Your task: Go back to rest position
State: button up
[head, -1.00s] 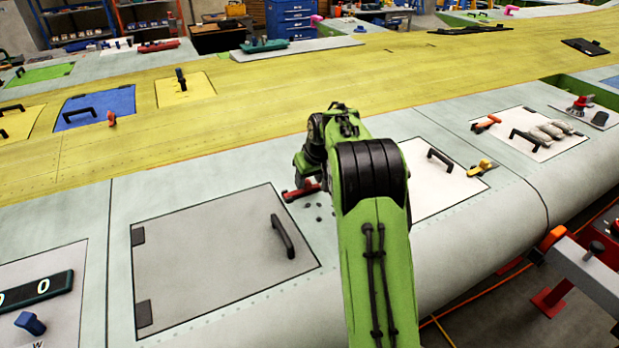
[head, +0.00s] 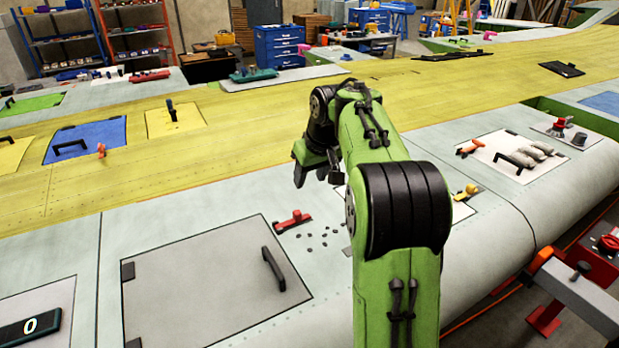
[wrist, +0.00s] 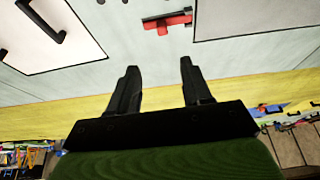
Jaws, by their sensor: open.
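My gripper (head: 318,172) is raised above the wing surface, at the end of my green arm in the head view. In the wrist view my gripper (wrist: 155,85) shows two black fingers standing apart with nothing between them. A red clamp-like part (head: 293,221) lies on the pale wing skin below and left of the gripper. The red part also shows in the wrist view (wrist: 168,21), beyond the fingertips and apart from them. Several small dark dots (head: 322,240) lie or are set in the skin beside it.
A grey hatch panel (head: 205,285) with a black handle (head: 273,268) is at the lower left. A white panel (head: 510,158) with tools is at the right. A yellow wing strip (head: 240,125) runs behind. Blue cabinets (head: 278,47) and shelves stand at the back.

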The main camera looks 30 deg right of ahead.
jog(key=s+a+r, duration=0.2)
jog(key=s+a, duration=0.4)
jog(key=s, duration=0.2)
jog(key=s+a+r, duration=0.2)
jog(key=s+a, duration=0.4)
jog(key=s, duration=0.2)
jog(key=s+a+f, duration=0.1)
jog(key=s+f, duration=0.2)
jog(key=s, duration=0.4)
jog(key=s+a+f+t, duration=0.1)
jog(key=s+a+f, duration=0.1)
jog(key=s+f, duration=0.2)
jog(key=s, duration=0.3)
jog(key=shift+f, duration=0.2)
jog(key=shift+c, duration=0.3)
